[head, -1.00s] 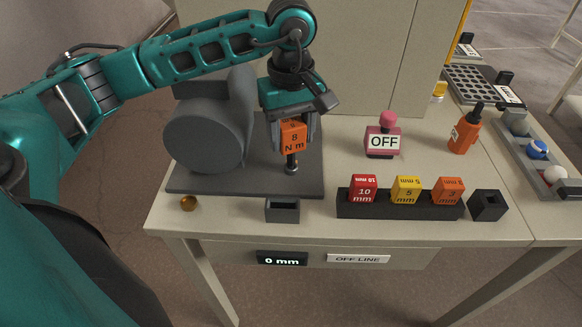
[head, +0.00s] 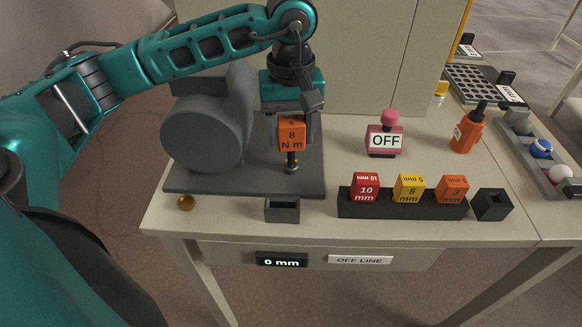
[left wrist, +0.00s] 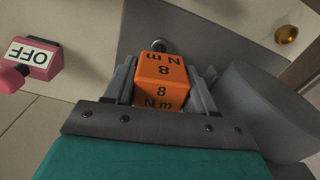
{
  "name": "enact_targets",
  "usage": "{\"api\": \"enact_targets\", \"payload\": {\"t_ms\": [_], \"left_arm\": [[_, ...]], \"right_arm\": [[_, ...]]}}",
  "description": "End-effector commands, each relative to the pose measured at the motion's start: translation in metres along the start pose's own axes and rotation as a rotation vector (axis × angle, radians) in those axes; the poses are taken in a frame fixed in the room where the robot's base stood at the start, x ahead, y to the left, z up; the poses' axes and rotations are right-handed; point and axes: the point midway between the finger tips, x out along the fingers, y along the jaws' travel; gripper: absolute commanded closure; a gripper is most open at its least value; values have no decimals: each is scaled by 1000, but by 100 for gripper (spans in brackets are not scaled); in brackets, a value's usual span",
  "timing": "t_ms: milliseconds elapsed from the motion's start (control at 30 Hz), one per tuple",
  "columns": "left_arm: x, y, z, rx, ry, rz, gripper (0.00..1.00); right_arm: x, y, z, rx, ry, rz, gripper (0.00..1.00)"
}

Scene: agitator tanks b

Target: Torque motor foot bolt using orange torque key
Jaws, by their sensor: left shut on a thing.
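The orange torque key (head: 291,135), marked "8 N m", is held upright in my left gripper (head: 292,128). It also shows between the fingers in the left wrist view (left wrist: 162,80). My left gripper is shut on its block. The key's dark shaft points down to a small bolt head (head: 291,167) on the grey motor base plate (head: 240,182). The shaft tip appears at the bolt; I cannot tell how fully it is seated. The grey motor (head: 205,135) stands left of the gripper. My right gripper is not in view.
An empty dark holder (head: 282,211) sits in front of the plate. A black rack (head: 400,210) holds red, yellow and orange blocks. A pink "OFF" switch (head: 384,140) and orange bottle (head: 467,132) stand right. A brass piece (head: 186,202) lies at front left.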

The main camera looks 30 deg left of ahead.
Motion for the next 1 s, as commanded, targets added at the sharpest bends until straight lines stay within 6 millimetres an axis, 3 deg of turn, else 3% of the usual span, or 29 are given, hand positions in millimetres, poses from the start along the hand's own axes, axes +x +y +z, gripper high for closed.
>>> {"api": "enact_targets", "payload": {"t_ms": [633,1000], "left_arm": [[2,0,0,249,-2,-3,100],[2,0,1,263,-3,-3,100]], "right_arm": [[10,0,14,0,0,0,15],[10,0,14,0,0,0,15]]}}
